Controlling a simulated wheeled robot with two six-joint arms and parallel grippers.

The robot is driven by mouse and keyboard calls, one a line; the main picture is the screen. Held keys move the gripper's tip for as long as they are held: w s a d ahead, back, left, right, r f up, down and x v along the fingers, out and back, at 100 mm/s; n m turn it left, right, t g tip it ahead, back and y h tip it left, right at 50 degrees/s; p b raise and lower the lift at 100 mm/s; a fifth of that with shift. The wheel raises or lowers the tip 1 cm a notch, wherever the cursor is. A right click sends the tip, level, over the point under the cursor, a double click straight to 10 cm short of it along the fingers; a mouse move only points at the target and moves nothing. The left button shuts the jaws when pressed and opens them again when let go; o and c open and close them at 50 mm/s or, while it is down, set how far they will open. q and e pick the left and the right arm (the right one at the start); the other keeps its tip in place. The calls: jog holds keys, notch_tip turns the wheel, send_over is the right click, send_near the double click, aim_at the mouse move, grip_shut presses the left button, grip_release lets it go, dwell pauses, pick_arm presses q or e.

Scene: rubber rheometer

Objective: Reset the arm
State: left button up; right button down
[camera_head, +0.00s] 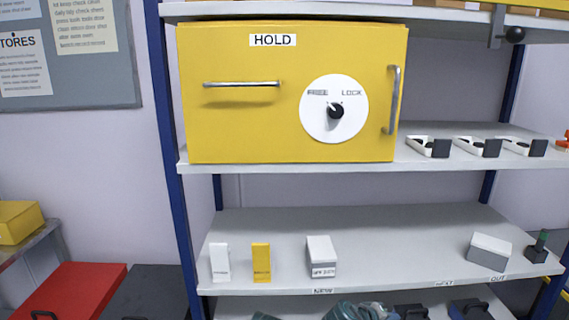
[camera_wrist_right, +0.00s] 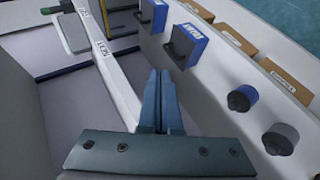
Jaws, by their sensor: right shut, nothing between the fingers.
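My right gripper (camera_wrist_right: 159,100) shows in the right wrist view, its two blue-grey fingers together with nothing between them. It is in front of shelving, apart from the things on it as far as I can tell. No gripper or arm shows in the head view. My left gripper is in neither view. The head view shows a yellow cabinet (camera_head: 245,120) marked HOLD on the upper shelf. Its round white dial (camera_head: 318,122) has a black knob (camera_head: 336,111), with a LOCK mark at upper right. The cabinet has a horizontal bar handle (camera_head: 241,84) and a vertical one (camera_head: 393,100).
The lower shelf (camera_head: 400,235) holds a white box (camera_head: 219,262), a yellow box (camera_head: 261,262) and grey-white boxes, with open room between. White holders with dark blocks (camera_head: 430,147) stand right of the cabinet. A red case (camera_head: 80,285) is at lower left. Blue blocks (camera_wrist_right: 187,45) show in the wrist view.

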jog(key=s+a+f+g+y+p, duration=0.2)
jog(key=s+a, duration=0.4)
jog(key=a, duration=0.5)
jog(key=s+a+f+g+y+p, duration=0.2)
jog(key=s+a+g+y, duration=0.2)
jog(key=a, duration=0.6)
jog(key=s+y, duration=0.2)
jog(key=shift+s+a+f+y, duration=0.25)
jog(key=shift+a+f+y, duration=0.05)
jog(key=shift+a+f, duration=0.1)
